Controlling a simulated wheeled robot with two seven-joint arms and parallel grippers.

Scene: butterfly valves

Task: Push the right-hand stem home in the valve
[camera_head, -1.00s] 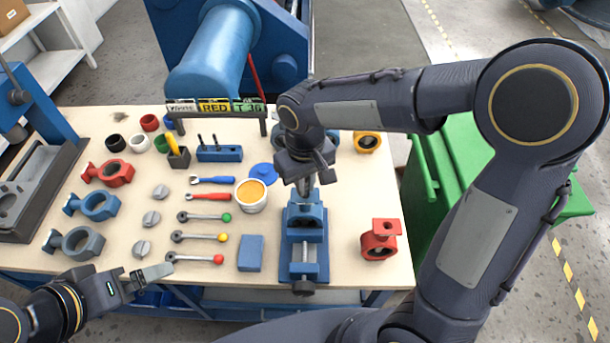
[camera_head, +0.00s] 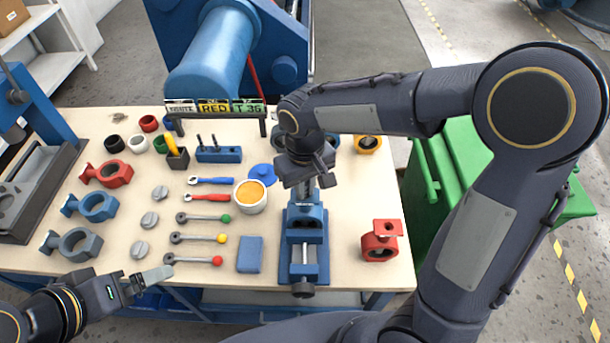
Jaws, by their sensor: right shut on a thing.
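A blue vise (camera_head: 302,271) stands at the front middle of the bench. A blue valve body (camera_head: 303,212) sits in it, its top partly covered by my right gripper. My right gripper (camera_head: 308,189) points down directly above the valve and is shut on the stem. The stem is almost wholly hidden by the fingers and the valve, so I cannot tell how deep it sits. My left gripper (camera_head: 152,280) is low at the left, off the bench's front edge and away from the valve; its jaw gap is unclear.
A red valve body (camera_head: 380,241) stands right of the vise. A blue block (camera_head: 250,254), an orange-filled pot (camera_head: 250,196) and several levers lie to the left. A sign rack (camera_head: 215,107) stands behind. The bench is clear between vise and red valve.

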